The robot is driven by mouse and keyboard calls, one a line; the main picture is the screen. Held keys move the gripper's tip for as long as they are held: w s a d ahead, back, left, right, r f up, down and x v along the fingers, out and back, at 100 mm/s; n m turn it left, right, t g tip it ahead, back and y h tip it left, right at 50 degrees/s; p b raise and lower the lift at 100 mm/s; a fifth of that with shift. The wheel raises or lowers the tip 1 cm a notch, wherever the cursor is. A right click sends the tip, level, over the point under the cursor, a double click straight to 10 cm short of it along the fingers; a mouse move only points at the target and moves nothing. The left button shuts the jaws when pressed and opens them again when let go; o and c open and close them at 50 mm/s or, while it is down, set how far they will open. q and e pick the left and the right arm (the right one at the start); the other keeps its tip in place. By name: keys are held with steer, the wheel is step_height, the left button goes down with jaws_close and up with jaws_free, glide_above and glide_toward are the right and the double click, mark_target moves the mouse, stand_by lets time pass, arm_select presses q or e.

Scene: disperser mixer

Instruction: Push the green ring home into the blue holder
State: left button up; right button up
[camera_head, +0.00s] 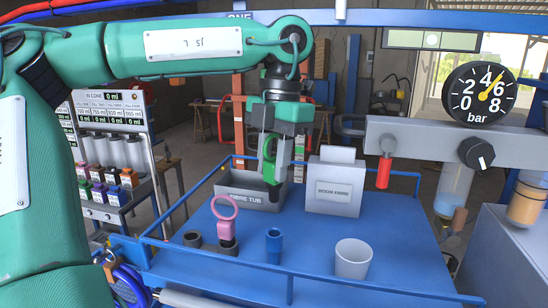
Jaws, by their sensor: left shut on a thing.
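A green ring (268,148) is held upright between the fingers of my left gripper (273,172), which points down above the blue table. The fingers hide part of the ring. The blue holder (274,246) is a small upright piece standing on the table, below the gripper in the picture and nearer to me. The ring is apart from the holder, with a clear gap between them. My right gripper is out of view.
A pink ring (224,207) stands in a holder left of the blue one, beside a dark holder (193,239). A white cup (353,260) stands to the right. The fibre tub (236,194) and room fibre box (334,190) stand behind. Blue rails (330,281) edge the table (395,235).

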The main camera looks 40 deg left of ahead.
mark_target(273, 201)
arm_select(q)
steer(key=shift+w+d+f+b, duration=0.1)
steer(key=shift+f+b, duration=0.5)
steer(key=shift+f, duration=0.05)
step_height(273, 201, down, 4)
steer(key=b, duration=0.3)
steer(key=shift+f, duration=0.25)
steer(key=shift+b, duration=0.4)
stand_by(0.5)
stand_by(0.8)
steer(key=shift+f, duration=0.15)
